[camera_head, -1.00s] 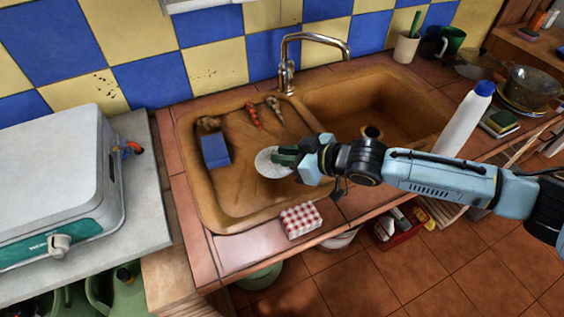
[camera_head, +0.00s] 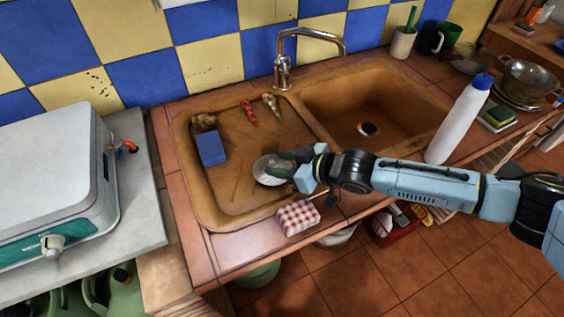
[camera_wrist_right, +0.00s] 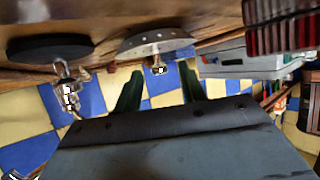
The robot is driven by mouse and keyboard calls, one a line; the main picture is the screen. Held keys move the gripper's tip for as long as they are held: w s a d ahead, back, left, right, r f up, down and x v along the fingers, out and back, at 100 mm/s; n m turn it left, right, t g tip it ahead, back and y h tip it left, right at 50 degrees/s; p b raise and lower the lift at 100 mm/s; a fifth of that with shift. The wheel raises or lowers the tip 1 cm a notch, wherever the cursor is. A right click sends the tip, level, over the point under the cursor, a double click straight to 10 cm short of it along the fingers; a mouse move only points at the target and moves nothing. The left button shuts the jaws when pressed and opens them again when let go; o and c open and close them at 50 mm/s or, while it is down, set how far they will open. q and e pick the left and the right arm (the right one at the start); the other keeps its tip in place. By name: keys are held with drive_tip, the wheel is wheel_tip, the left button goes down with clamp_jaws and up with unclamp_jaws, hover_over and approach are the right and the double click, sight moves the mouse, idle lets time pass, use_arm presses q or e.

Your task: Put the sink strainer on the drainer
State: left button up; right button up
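The sink strainer (camera_head: 265,170), a pale, perforated round disc, is at the drainer (camera_head: 243,190), the shallow brown left part of the sink, near its right side. My right gripper (camera_head: 285,164) is beside it, at its right edge in the head view. In the right wrist view the strainer (camera_wrist_right: 140,41) lies ahead of the gripper (camera_wrist_right: 160,72). Its small knob shows between the two green fingers, which stand apart with gaps on both sides. I cannot tell whether the disc is fully flat. My left gripper is out of view.
A blue block (camera_head: 211,148) and small items lie at the drainer's back. The basin (camera_head: 345,105) with its dark drain hole is to the right. A checkered box (camera_head: 298,217) sits at the front edge. A white bottle (camera_head: 460,120) stands right of the basin.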

drive_tip(key=shift+r, duration=0.2)
drive_tip(key=p+v, duration=0.1)
drive_tip(key=v, duration=1.1)
drive_tip(key=shift+p, duration=0.3)
